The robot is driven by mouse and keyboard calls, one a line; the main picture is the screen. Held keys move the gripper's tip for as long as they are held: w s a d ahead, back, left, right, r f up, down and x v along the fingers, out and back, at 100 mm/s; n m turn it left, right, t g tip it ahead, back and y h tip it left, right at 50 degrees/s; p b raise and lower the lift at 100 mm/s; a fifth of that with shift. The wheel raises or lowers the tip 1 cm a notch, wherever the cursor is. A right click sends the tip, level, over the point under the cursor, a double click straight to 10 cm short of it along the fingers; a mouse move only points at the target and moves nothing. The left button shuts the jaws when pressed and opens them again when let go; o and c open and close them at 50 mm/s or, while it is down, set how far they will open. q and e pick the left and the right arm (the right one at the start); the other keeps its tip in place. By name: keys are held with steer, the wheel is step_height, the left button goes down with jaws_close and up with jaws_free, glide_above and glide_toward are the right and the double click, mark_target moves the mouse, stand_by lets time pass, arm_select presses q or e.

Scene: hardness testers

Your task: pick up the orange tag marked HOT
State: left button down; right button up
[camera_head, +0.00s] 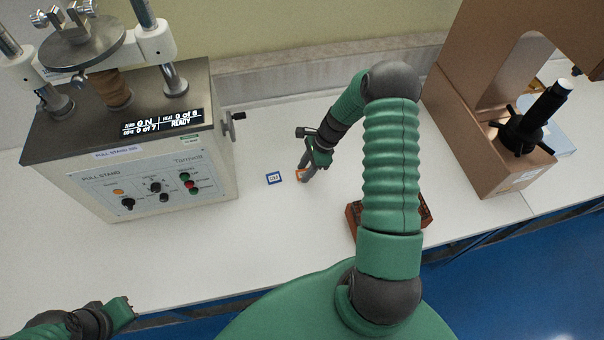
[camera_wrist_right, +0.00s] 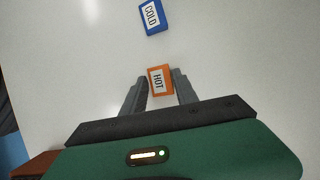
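The orange HOT tag (camera_wrist_right: 158,80) lies flat on the white table in the right wrist view, between the tips of my right gripper's two fingers. In the head view only a bit of the orange tag (camera_head: 299,176) shows beside the gripper. My right gripper (camera_head: 304,178) is low over the table; in the wrist view its fingers (camera_wrist_right: 158,92) are spread on both sides of the tag, with small gaps. The blue COLD tag (camera_head: 274,178) lies just to the left, and further ahead in the wrist view (camera_wrist_right: 151,16). My left gripper (camera_head: 128,308) is at the lower left, away from the tags; its fingers are unclear.
The pull-stand machine (camera_head: 150,150) stands on the left, its side crank (camera_head: 237,116) reaching toward the tags. A reddish-brown box (camera_head: 354,217) sits partly behind my right arm. The white table (camera_head: 260,235) is clear around the tags.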

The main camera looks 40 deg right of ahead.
steer(key=shift+s+d, duration=0.1)
steer(key=shift+d, duration=0.2)
jaws_close()
steer(key=shift+a, duration=0.1)
